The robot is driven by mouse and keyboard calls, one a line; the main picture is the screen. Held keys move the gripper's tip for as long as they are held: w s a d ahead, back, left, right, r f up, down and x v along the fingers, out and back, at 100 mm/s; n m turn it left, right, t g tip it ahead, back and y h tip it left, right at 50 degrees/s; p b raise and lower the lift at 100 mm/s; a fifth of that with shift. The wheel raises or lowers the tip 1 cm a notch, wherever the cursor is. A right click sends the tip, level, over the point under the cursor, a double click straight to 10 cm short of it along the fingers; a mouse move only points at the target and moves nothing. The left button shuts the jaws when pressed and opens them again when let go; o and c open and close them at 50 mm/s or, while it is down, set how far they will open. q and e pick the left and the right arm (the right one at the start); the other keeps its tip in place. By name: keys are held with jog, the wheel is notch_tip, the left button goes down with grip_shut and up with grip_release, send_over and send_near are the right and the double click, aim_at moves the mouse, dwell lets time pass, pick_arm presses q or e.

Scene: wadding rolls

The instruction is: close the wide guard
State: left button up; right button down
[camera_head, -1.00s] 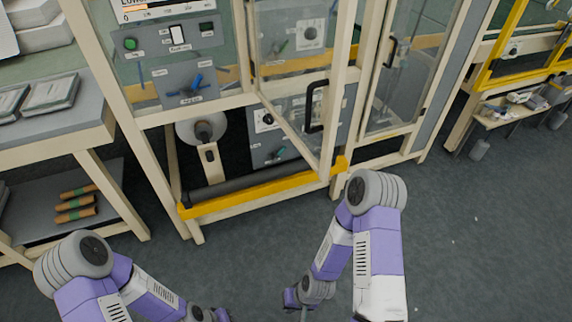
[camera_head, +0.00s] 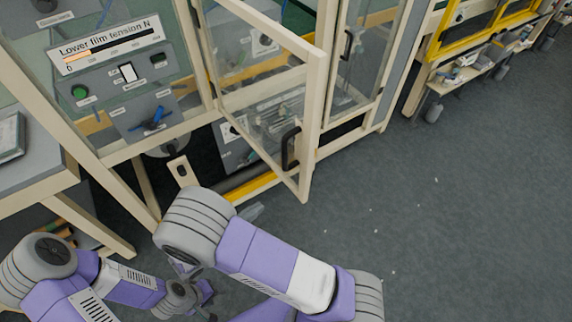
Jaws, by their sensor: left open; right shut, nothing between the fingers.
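The wide guard is most likely the clear door (camera_head: 313,120) in a cream frame with a black handle (camera_head: 290,148). It stands swung open, its handle edge out towards me and its hinge side at the cabinet post. My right arm reaches in front of the cabinet. A small grey part of my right gripper (camera_head: 252,211) shows below the door's lower corner, apart from it; the rest is hidden behind my arm. My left gripper (camera_head: 210,308) is low in the view, partly hidden, away from the door and holding nothing visible.
A panel with a "Lower film tension N" display (camera_head: 110,45) is left of the door. A narrower clear door (camera_head: 365,60) is on the right. A workbench (camera_head: 35,180) stands at the left. The floor (camera_head: 450,220) at the right is clear.

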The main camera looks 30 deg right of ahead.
notch_tip(320, 180, up, 3)
jog(key=s+a+m+g+h, duration=0.1)
jog(key=s, duration=0.1)
jog(key=p, duration=0.1)
send_near(302, 180)
jog(key=shift+g, duration=0.3)
jog(key=d, duration=0.2)
jog(key=w+d, duration=0.1)
jog(key=d, duration=0.3)
jog(key=shift+w+d, duration=0.3)
pick_arm(q)
jog(key=shift+w+r, duration=0.2)
jog(key=shift+r, duration=0.3)
jog(key=shift+w+r, duration=0.2)
jog(key=shift+r, duration=0.3)
pick_arm(e)
jog(key=shift+d, duration=0.15)
